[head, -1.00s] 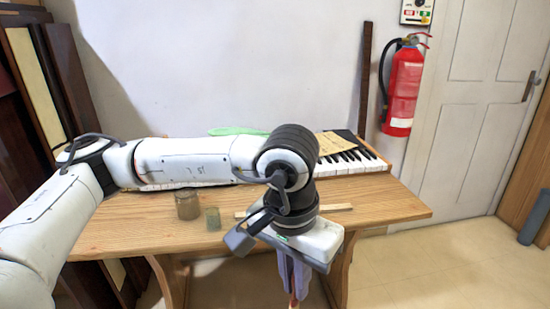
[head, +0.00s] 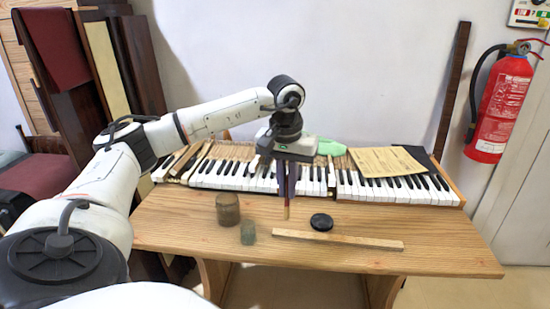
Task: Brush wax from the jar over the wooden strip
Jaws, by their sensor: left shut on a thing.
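The wooden strip (head: 345,240) is a long pale bar lying flat near the front of the table. A brown jar (head: 228,209) stands to its left, and a smaller greenish glass jar (head: 248,233) stands in front of that one. I cannot tell which holds the wax. My left gripper (head: 287,193) points down above the table, right of the jars and behind the strip. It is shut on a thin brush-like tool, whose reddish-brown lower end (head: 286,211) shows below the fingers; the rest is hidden. My right gripper is out of view.
A round black disc (head: 321,222) lies just behind the strip. The piano keyboard (head: 225,175) spans the back of the table, with a tan paper (head: 386,161) and a green cloth-like piece (head: 331,147) on it. The table (head: 440,250) is clear at right.

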